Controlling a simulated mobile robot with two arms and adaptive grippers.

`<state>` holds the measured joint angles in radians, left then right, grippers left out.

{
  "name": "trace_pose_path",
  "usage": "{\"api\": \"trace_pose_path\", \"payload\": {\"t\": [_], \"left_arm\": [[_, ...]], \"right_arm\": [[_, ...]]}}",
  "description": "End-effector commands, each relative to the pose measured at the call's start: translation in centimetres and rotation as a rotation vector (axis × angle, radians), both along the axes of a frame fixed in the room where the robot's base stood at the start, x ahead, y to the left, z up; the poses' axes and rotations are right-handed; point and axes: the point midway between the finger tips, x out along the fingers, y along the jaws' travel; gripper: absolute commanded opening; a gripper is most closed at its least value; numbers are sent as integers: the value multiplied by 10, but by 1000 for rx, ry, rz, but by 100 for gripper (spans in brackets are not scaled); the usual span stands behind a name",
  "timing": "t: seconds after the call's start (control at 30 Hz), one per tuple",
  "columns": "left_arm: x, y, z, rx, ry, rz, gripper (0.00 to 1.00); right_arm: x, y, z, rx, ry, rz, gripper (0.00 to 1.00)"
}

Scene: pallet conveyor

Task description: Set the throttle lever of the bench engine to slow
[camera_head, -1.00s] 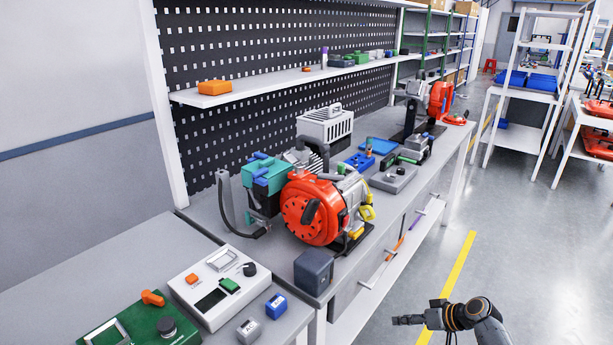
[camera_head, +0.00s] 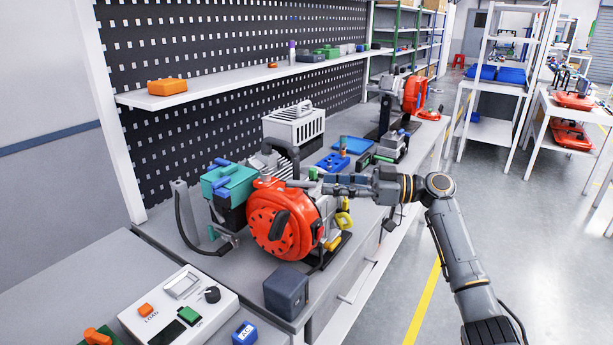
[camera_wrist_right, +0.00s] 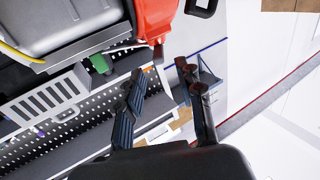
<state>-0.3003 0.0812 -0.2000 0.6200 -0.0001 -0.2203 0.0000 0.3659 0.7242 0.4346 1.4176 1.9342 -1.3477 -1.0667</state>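The bench engine (camera_head: 268,228) has a round red cover and a black handle and stands on the grey workbench. My right gripper (camera_head: 298,184) reaches in from the right over the top of the engine. In the right wrist view my right gripper (camera_wrist_right: 162,80) has its dark fingers spread, with nothing held between them. A red part (camera_wrist_right: 157,18) of a machine with a narrow downward tip shows just beyond the fingertips there. I cannot make out which part is the throttle lever or its setting; my gripper and arm cover part of the engine's top. My left gripper is out of view.
A teal-topped box (camera_head: 230,184) stands left of the engine, a dark grey block (camera_head: 286,291) in front. A white vented box (camera_head: 294,128) and blue tray (camera_head: 352,146) are behind. A white control panel (camera_head: 180,308) lies at the lower left.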

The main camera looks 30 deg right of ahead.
Motion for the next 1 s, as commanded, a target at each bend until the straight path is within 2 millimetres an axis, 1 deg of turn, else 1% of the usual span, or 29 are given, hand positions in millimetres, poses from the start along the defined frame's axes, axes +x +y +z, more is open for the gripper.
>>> {"api": "trace_pose_path", "payload": {"t": [0.03, 0.1, 0.3, 0.5, 0.73, 0.77, 0.8, 0.87, 0.9, 0.93, 1.0], "left_arm": [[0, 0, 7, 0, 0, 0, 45], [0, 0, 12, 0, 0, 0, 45], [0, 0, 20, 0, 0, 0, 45], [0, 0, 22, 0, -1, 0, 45], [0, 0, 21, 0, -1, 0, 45], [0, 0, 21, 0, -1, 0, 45], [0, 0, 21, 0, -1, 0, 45], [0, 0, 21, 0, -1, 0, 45], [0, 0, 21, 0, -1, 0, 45], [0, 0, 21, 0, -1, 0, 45], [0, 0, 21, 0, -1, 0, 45]], "right_arm": [[7, 9, 4, 1, -1, 2, 37], [17, 19, 4, 1, -1, 1, 37], [36, 39, 2, 1, 0, 0, 37], [43, 46, 0, -1, 1, -1, 37], [43, 46, -1, -1, 1, -2, 37], [43, 46, -1, -1, 1, -2, 33], [43, 46, -1, -1, 1, -2, 25], [43, 46, -1, -1, 1, -2, 12], [43, 46, -1, -1, 1, -2, 4], [43, 46, -1, -1, 1, -2, 0], [43, 46, 0, -1, 1, -2, 0]]}}
